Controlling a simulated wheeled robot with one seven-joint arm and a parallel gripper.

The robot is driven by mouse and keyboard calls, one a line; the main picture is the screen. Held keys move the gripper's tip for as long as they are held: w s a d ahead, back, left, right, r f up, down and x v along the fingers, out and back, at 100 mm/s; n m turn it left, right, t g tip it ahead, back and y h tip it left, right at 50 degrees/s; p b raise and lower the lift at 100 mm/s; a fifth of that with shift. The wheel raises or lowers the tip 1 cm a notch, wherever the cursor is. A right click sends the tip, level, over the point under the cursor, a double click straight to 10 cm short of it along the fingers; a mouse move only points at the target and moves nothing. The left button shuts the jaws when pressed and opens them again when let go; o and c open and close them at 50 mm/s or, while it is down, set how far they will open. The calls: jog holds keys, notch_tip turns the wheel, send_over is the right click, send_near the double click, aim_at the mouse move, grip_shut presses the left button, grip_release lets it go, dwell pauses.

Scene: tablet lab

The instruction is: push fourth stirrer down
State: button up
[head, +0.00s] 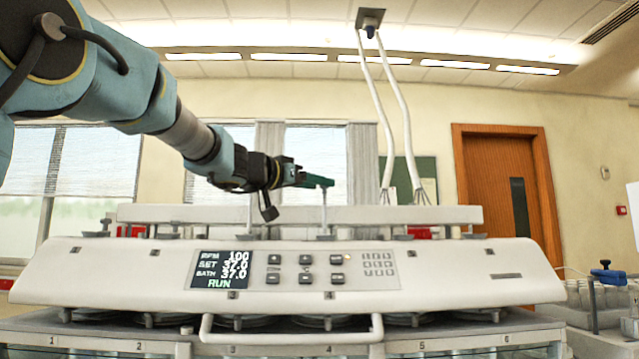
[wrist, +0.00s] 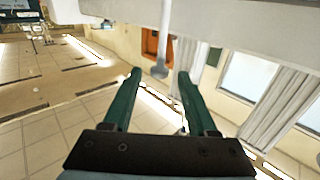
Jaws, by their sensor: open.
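The dissolution machine (head: 440,268) has stations numbered 1 to 6 along its front. The fourth stirrer (head: 323,203) is a thin upright shaft rising above the machine's white top bar, over the number 4. My gripper (head: 330,182) is open at the top of this shaft, reaching in from the left. In the wrist view, which is upside down, the stirrer's knobbed end (wrist: 160,71) shows between my two green fingertips (wrist: 159,74), with gaps on both sides. I cannot tell its exact depth relative to the tips.
The third stirrer (head: 249,213) also stands up, left of my gripper. The white top bar (head: 420,215) runs just below my fingers. White tubes (head: 400,120) hang from the ceiling to the right. The display (head: 221,270) reads RUN.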

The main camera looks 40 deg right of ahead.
jog(key=shift+d, duration=0.75)
jog(key=shift+c, duration=0.3)
grip_shut()
dwell(0.6)
